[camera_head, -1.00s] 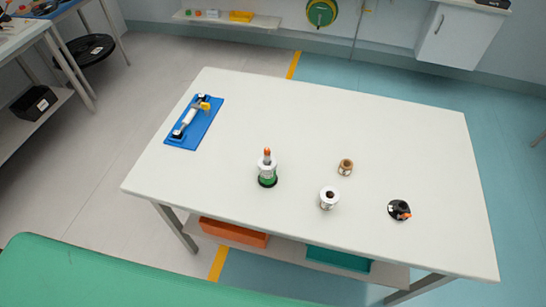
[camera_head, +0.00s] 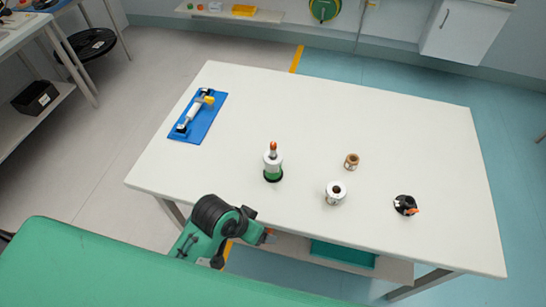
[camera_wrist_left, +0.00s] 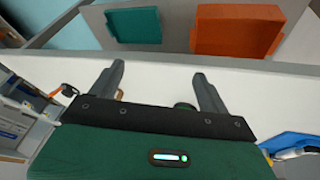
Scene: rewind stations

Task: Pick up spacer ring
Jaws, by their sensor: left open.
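No part is plainly marked as the spacer ring, and I cannot tell which piece it is. A black-based spindle with an orange tip (camera_head: 273,146) stands upright on the table, carrying a white piece above a green band (camera_head: 273,171). To its right are a small brown spool (camera_head: 351,161), a white spool (camera_head: 335,193) and a black round piece with an orange part (camera_head: 405,205). My left gripper (camera_head: 268,237) is at the table's front edge, apart from these. In the left wrist view its fingers (camera_wrist_left: 160,88) are spread and empty. My right gripper is out of view.
A blue mat (camera_head: 205,125) holding a white and yellow tool lies on the table's left side. A teal bin (camera_head: 342,254) sits on the shelf below; an orange bin (camera_wrist_left: 235,30) shows in the wrist view. The table's back middle is clear.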

